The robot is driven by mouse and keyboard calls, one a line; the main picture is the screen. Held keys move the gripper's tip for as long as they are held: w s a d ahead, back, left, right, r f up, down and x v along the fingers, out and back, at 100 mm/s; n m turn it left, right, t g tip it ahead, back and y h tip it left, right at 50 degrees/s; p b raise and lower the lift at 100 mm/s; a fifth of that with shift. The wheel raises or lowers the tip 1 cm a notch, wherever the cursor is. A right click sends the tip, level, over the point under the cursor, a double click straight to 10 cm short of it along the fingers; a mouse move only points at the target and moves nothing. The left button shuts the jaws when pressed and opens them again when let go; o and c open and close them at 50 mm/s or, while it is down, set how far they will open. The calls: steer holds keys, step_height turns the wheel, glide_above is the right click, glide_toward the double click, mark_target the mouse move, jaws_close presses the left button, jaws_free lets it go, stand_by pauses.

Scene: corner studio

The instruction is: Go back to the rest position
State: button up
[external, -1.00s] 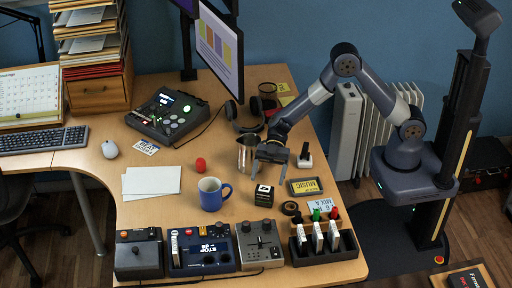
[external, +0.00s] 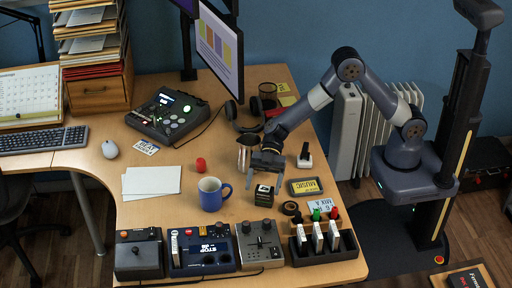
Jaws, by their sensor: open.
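My gripper (external: 265,172) hangs over the right part of the wooden desk (external: 225,225), with my arm reaching in from the right. Its jaws are open, and I see nothing held between them. A small black box (external: 264,195) with a light label stands on the desk just below the gripper. A metal pitcher (external: 244,155) stands just behind and left of the gripper, partly hidden by it. I cannot tell whether the fingertips touch the box.
A blue mug (external: 211,195) and a red object (external: 200,164) stand to the left. A black holder (external: 325,246) with several upright items is at the front right. A yellow-labelled case (external: 305,187) and a white-and-black item (external: 305,157) lie right. A white radiator (external: 375,130) stands behind the arm.

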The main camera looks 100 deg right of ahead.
steer(key=shift+r, duration=0.5)
